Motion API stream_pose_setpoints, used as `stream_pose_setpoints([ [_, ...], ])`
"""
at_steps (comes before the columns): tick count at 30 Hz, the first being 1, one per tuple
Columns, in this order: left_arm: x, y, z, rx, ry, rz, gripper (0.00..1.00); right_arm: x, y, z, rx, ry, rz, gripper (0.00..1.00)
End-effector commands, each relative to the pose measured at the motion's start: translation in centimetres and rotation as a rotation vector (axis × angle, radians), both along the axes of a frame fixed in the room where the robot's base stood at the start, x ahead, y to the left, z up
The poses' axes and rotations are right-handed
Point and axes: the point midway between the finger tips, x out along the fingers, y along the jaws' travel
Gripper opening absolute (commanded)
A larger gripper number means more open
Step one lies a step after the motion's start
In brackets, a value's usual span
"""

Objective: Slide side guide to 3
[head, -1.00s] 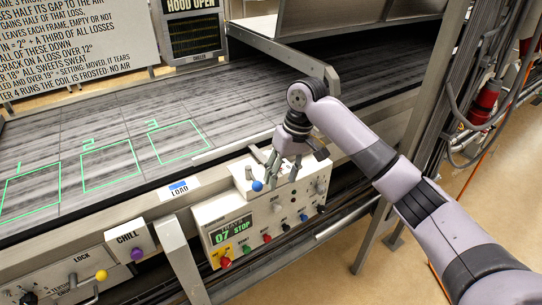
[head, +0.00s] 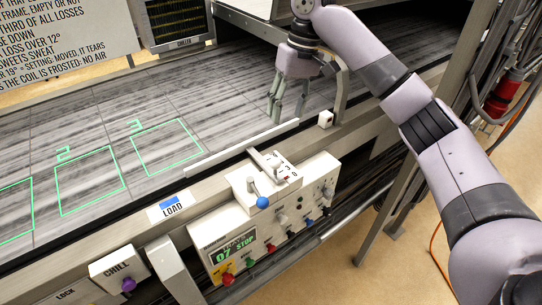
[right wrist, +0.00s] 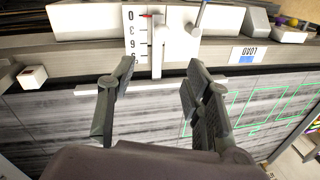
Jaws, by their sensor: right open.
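The side guide (head: 242,148) is a long white bar lying along the near edge of the dark belt. Its arm (right wrist: 157,48) runs back beside a white scale plate (right wrist: 137,38) marked 0, 3, 6 and on. In the right wrist view a red mark sits on the scale near the 0. My right gripper (head: 287,112) is open and empty, pointing down over the belt on the far side of the bar. In the right wrist view its two fingers (right wrist: 159,68) stand apart, one on each side of the guide arm's line. My left gripper is not in view.
A control box (head: 265,225) with a blue-knobbed lever (head: 262,202) and several coloured knobs stands at the near side. A metal hood frame (head: 342,85) rises right of my gripper. Green numbered squares (head: 168,147) mark the clear belt at left.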

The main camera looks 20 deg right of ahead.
Motion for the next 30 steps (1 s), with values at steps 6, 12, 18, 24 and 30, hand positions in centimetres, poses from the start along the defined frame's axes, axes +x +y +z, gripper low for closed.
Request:
stream_pose_setpoints([
  [6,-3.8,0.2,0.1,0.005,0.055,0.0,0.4,-0.2,0.7,-3.8,-0.001,0.004,0.001,0.46],
  [12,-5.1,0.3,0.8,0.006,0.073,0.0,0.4,-0.3,1.6,-8.2,-0.001,0.005,0.002,0.46],
  [18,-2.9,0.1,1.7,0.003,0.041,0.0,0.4,-0.4,2.4,-12.2,0.0,0.004,0.001,0.46],
  [24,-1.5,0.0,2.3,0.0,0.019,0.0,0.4,-0.4,3.0,-15.2,-0.001,0.002,0.001,0.46],
  [30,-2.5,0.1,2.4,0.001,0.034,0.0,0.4,-0.4,3.2,-16.3,0.0,-0.001,0.001,0.46],
])
